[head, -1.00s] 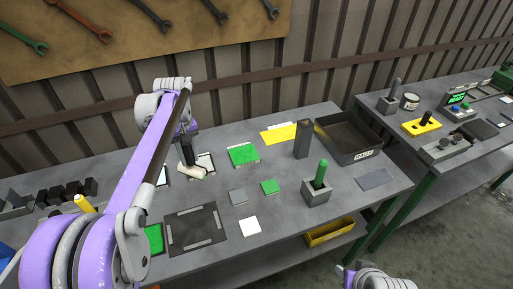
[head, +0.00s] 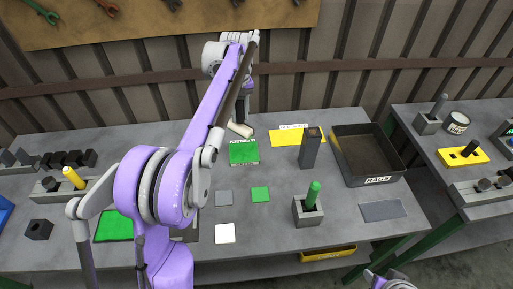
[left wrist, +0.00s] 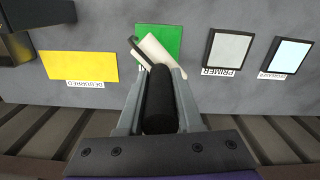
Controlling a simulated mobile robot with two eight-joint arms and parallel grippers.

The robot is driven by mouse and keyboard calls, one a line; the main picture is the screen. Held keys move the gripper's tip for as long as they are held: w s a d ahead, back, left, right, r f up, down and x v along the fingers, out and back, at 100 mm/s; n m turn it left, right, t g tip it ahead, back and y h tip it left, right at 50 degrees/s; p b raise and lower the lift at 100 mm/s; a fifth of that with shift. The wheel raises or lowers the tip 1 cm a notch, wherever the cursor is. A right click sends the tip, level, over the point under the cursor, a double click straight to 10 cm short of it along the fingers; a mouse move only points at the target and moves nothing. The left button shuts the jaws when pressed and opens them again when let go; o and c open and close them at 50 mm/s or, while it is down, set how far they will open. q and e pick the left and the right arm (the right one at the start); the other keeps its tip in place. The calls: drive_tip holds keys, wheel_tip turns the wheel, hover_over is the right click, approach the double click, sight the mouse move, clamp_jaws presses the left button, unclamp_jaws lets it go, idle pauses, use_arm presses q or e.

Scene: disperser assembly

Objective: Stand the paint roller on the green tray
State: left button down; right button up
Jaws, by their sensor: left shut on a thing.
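The paint roller has a cream roller head (head: 240,129) and a black handle (left wrist: 159,103). My left gripper (left wrist: 158,100) is shut on the handle. The green tray (head: 243,153), a flat labelled green square, lies on the table. In the head view the roller head shows at the tray's far edge. In the left wrist view it overlaps part of the green tray (left wrist: 168,38) and looks tilted. I cannot tell whether it touches the tray. My left arm hides part of the table. Part of my right gripper (head: 378,279) shows at the bottom edge; its jaws are unclear.
A yellow mat (head: 290,138), a dark upright block (head: 310,150) and a black RAGS bin (head: 383,182) stand to the right. The PRIMER tray (left wrist: 230,50) is beside the green one. A grey holder with a green handle (head: 309,211) stands nearer. Small flat squares lie in front.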

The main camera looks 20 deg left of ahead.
sight(242, 124)
use_arm(q)
drive_tip(key=shift+w+d, duration=0.1)
drive_tip(key=shift+w, duration=0.15)
drive_tip(key=shift+w+f, duration=0.1)
drive_tip(key=shift+f, duration=0.25)
wheel_tip(242, 124, down, 5)
drive_tip(key=shift+f, duration=0.1)
drive_tip(key=shift+f+b, duration=0.3)
drive_tip(key=shift+f, duration=1.75)
drive_tip(key=shift+f, duration=0.2)
drive_tip(key=c, duration=0.6)
unclamp_jaws()
